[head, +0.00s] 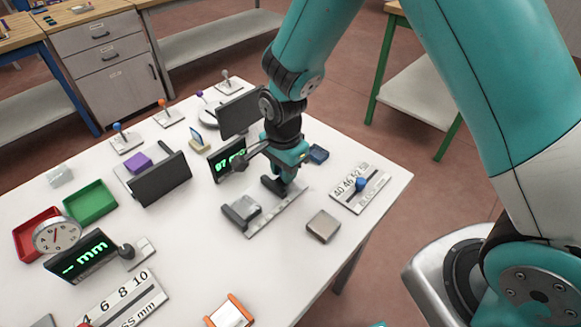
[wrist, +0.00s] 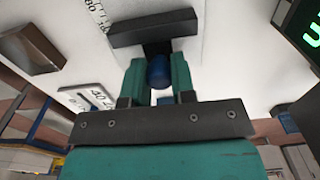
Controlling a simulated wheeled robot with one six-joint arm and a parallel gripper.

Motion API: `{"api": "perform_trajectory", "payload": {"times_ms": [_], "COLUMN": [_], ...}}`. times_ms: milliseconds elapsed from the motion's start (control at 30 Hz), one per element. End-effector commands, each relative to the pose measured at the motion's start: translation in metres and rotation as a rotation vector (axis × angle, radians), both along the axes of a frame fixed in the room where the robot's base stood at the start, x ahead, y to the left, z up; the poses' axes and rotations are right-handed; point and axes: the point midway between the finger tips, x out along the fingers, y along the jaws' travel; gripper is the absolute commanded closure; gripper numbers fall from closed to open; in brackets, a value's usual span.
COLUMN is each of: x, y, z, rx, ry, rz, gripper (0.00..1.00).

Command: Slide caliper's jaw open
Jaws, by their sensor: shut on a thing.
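The caliper (head: 277,213) lies on the white table, a pale scale plate with black jaws. Its sliding jaw (head: 271,185) is partly hidden by my gripper (head: 285,180); in the wrist view the jaw (wrist: 155,27) is a black bar. The other jaw (head: 236,220) is at the near left end, with a clear grey block (head: 246,205) beside it. In the wrist view my gripper (wrist: 158,75) has its teal fingers closed around a blue knob (wrist: 158,73) just behind the sliding jaw's bar.
A display (head: 228,160) with green digits stands behind the caliper. A grey block (head: 323,226) and a numbered gauge plate (head: 360,187) lie to the right. A small blue block (head: 318,154) lies just behind my gripper. The table between the caliper and the grey block is clear.

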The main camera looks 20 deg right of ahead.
Motion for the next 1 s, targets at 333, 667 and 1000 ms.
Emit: {"api": "perform_trajectory", "payload": {"times_ms": [333, 667, 1000], "x": [0.000, 0.001, 0.001], "y": [-0.001, -0.001, -0.001], "z": [0.000, 0.012, 0.091], "rx": [0.000, 0.002, 0.004], "ry": [-0.001, -0.004, -0.007], "rz": [-0.001, -0.001, -0.002], "gripper": [0.50, 0.50, 0.50]}}
